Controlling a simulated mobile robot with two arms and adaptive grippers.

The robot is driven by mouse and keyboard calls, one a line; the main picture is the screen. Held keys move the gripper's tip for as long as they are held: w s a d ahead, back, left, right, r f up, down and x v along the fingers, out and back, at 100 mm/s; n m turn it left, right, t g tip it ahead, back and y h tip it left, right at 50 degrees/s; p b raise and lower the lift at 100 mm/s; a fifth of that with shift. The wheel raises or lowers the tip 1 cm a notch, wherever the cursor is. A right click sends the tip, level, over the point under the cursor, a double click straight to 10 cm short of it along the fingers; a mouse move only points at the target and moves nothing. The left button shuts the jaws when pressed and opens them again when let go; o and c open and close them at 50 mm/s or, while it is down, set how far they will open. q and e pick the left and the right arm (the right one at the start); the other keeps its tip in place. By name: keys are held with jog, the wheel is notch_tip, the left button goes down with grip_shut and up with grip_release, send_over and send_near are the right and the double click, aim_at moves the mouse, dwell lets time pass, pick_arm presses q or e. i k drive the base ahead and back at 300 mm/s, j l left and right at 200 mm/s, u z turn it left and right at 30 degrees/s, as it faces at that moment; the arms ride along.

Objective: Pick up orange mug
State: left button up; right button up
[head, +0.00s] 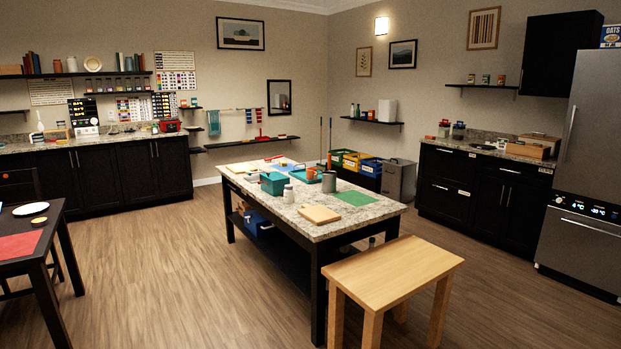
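A small orange mug (311,173) stands upright on the granite-topped island (375,208) in the middle of the room. It is by a teal tray, with a grey pot (329,182) close by at its front right. The pot may cover a little of the mug. A teal box (274,183) stands to its left, and a white jar (288,193) stands in front of it. The mug is small in the picture, and its handle is hard to make out. Neither of my grippers shows in the head view.
A wooden cutting board (320,214) and a green mat (356,198) lie on the island. A light wooden table (393,268) stands against its near end. A dark table (22,222) with a white plate is at left. The floor between them (160,270) is clear.

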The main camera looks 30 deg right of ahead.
aim_at(310, 172)
jog(key=i, duration=2.15)
jog(key=i+z, duration=0.1)
jog(key=i, duration=0.35)
jog(key=i+j+z, duration=0.15)
jog(key=i, duration=0.25)
jog(key=i+j+z, duration=0.1)
jog(key=i, duration=0.35)
jog(key=i+j+z, duration=0.1)
jog(key=i+j, duration=0.15)
jog(key=i, duration=0.15)
